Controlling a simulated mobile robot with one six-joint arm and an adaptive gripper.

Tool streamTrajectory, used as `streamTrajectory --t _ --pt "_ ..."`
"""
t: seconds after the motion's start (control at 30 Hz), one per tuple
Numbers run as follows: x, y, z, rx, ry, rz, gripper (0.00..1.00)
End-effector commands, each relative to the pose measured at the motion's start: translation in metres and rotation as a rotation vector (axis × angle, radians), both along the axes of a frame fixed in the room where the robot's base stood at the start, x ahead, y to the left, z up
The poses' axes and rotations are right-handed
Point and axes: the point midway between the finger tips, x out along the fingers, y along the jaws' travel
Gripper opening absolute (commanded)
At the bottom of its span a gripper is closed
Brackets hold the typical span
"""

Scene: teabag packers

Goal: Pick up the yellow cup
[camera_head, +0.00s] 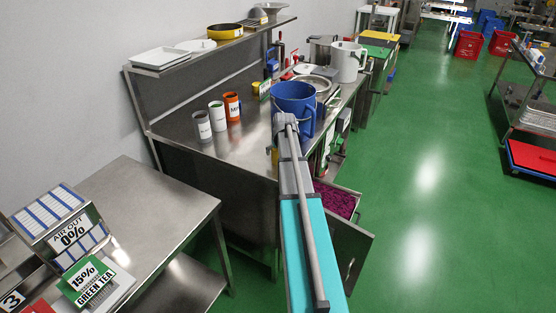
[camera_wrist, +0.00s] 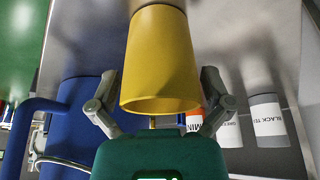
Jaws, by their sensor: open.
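The yellow cup (camera_wrist: 158,60) fills the upper middle of the wrist view, with its wide end toward me. My gripper (camera_wrist: 160,82) is open, with one finger on each side of the cup. I cannot tell whether either finger touches it. In the head view, my arm reaches over the steel counter beside the blue bucket. A small yellow patch (camera_head: 275,156), probably the cup, shows at the arm's left edge, and the arm hides the rest.
Orange (camera_head: 232,106), white (camera_head: 217,115) and grey (camera_head: 202,125) labelled cups stand left on the counter (camera_head: 185,128). A shelf (camera_head: 215,47) runs behind them.

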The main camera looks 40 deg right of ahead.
Motion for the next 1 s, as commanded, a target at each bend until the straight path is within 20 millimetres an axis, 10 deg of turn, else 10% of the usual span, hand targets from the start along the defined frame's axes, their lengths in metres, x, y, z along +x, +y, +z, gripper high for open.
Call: streamTrajectory --t 0.67,1.0 --pt "0.0011 -0.0003 -0.0025 0.0 0.0 0.0 1.0" --pt "0.0011 -0.0004 -0.0025 0.0 0.0 0.0 0.46"
